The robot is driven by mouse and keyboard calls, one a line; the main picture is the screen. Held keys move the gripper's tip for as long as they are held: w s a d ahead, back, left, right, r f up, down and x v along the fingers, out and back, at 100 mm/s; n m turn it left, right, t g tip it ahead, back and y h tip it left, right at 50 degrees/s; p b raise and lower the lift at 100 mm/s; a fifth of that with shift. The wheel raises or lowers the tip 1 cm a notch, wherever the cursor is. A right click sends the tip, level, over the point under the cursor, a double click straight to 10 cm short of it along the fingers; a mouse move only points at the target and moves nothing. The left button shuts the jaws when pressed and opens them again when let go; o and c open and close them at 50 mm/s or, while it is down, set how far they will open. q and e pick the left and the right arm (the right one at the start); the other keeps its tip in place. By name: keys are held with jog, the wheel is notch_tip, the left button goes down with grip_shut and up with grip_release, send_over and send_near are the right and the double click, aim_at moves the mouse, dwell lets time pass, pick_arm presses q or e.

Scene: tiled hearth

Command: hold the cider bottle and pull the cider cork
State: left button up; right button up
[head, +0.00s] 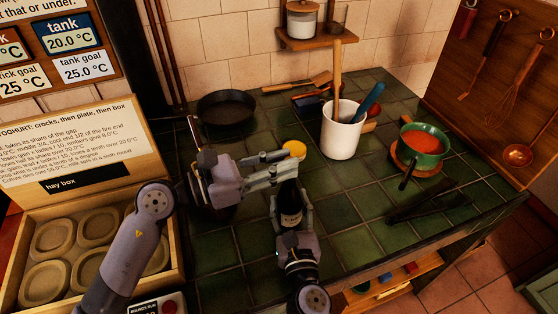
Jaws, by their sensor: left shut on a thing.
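The dark cider bottle (290,203) stands upright on the green tiles, its pale label facing me. My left gripper (296,168) reaches in from the left across the bottle's top and is shut. A round yellow top shows just above its fingers; I take it as the cider cork (293,150). The fingers hide the bottle's mouth, so I cannot see whether the cork sits in the neck. My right gripper (292,200) comes from below, one finger on each side of the bottle. Whether those fingers press on the glass is not clear.
A white crock (342,133) with utensils stands behind the bottle to the right. A green pot (424,145) of orange food is farther right, black tongs (432,204) before it. A black pan (226,106) is at the back. A hay box (88,207) stands left.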

pick_arm(q)
jog(key=shift+w, duration=0.1)
grip_shut()
jog(key=o, duration=0.7)
grip_release()
jog(key=v, duration=1.2)
jog(key=shift+r, duration=0.1)
